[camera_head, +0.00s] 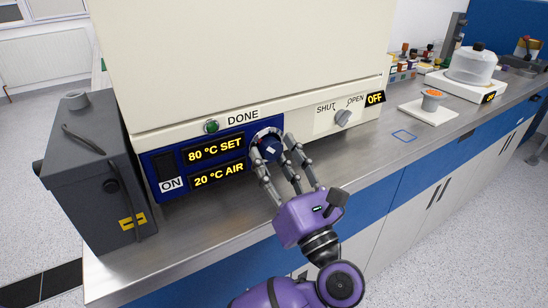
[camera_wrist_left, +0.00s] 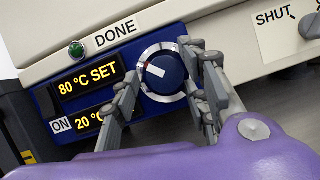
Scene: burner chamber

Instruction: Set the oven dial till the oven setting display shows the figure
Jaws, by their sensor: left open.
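The oven dial (camera_head: 268,147) is a round blue knob with a white pointer mark and a pale ring, on the oven's blue panel. It also shows in the left wrist view (camera_wrist_left: 162,72), its mark toward the upper left. The oven setting display (camera_head: 214,149) reads "80 °C SET"; in the left wrist view it shows too (camera_wrist_left: 88,80). Below it the air display (camera_head: 218,175) reads "20 °C AIR". My left gripper (camera_head: 282,160) is open, its fingers on either side of the dial; whether they touch it I cannot tell. My right gripper is not in view.
A green DONE button (camera_head: 211,126) sits above the displays, and an ON switch (camera_head: 167,172) to their left. A SHUT/OPEN knob (camera_head: 343,117) is to the right.

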